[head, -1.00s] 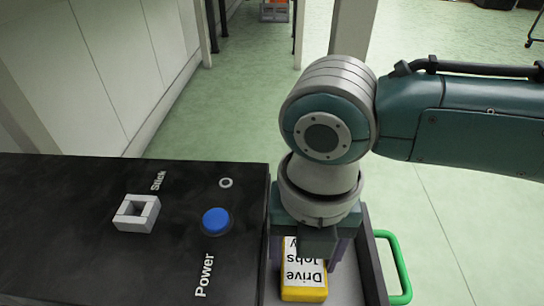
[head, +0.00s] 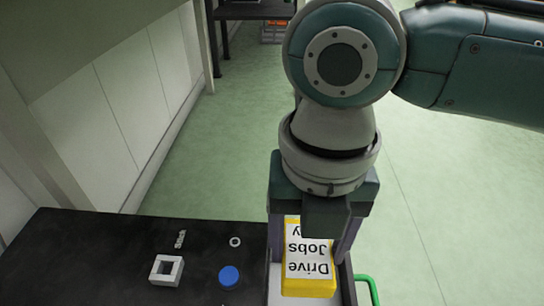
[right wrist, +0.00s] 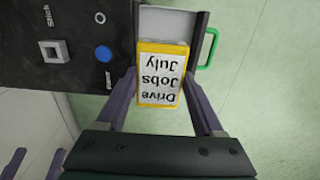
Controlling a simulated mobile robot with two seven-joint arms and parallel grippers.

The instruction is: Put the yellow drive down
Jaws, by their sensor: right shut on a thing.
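The yellow drive (head: 308,262) is a yellow block with a white label reading "Drive Jobs July". My right gripper (head: 310,250) points down and is shut on it. The right wrist view shows the drive (right wrist: 160,80) between the two purple fingers, over the end of a pale tray with a dark rim (right wrist: 196,45). The drive seems raised above the tray, and it hides part of the tray floor. At the lower left of the right wrist view, two purple fingers (right wrist: 32,165), apparently my left gripper's, stand apart with nothing between them.
Left of the tray is a black console (head: 100,255) with a blue power button (head: 229,276) and a square grey stick socket (head: 167,269). A green handle (head: 369,287) sits on the tray's right side. Green floor (head: 440,230) is clear to the right.

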